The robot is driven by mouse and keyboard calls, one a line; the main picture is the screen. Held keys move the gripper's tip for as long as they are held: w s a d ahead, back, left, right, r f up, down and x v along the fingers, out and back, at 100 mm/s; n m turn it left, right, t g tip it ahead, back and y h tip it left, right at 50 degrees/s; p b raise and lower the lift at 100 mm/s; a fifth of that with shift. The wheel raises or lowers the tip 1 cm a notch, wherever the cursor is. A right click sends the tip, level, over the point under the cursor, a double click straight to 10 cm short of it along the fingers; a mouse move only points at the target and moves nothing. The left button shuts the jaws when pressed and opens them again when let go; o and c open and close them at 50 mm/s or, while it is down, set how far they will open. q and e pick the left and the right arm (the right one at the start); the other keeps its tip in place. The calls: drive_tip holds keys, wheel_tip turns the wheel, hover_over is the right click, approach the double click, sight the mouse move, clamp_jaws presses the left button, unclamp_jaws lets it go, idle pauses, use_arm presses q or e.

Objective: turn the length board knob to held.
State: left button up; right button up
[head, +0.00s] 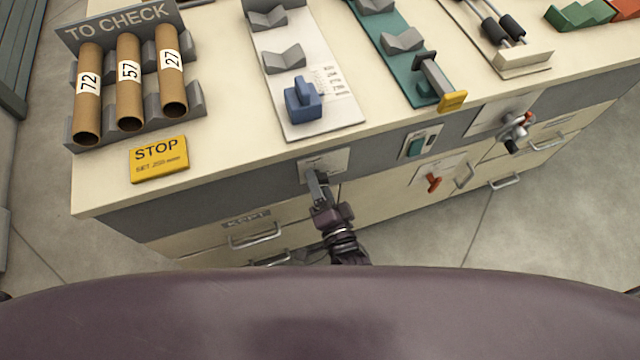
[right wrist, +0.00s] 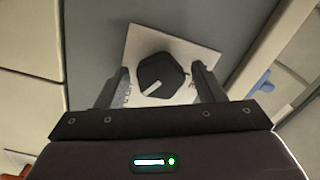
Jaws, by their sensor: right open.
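The length board knob (right wrist: 162,70) is a dark, many-sided knob with a white pointer mark, on a white plate (right wrist: 140,40) on the grey front panel. The pointer slants toward the lower left in the right wrist view; the small lettering beside it is too blurred to read. My right gripper (right wrist: 160,78) is open, with one finger on each side of the knob and visible gaps between. In the head view my right gripper (head: 316,184) reaches the plate (head: 334,160) below the length board (head: 292,62), hiding the knob. My left gripper is not in view.
The white length board carries grey cradles and a blue block (head: 303,100). A yellow STOP sign (head: 158,158) and a rack with numbered tubes (head: 129,85) stand left. A switch (head: 417,145), red handle (head: 433,182) and crank (head: 517,130) are right. Drawer handles (head: 254,240) project below.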

drive_tip(key=v, duration=0.8)
idle(0.4)
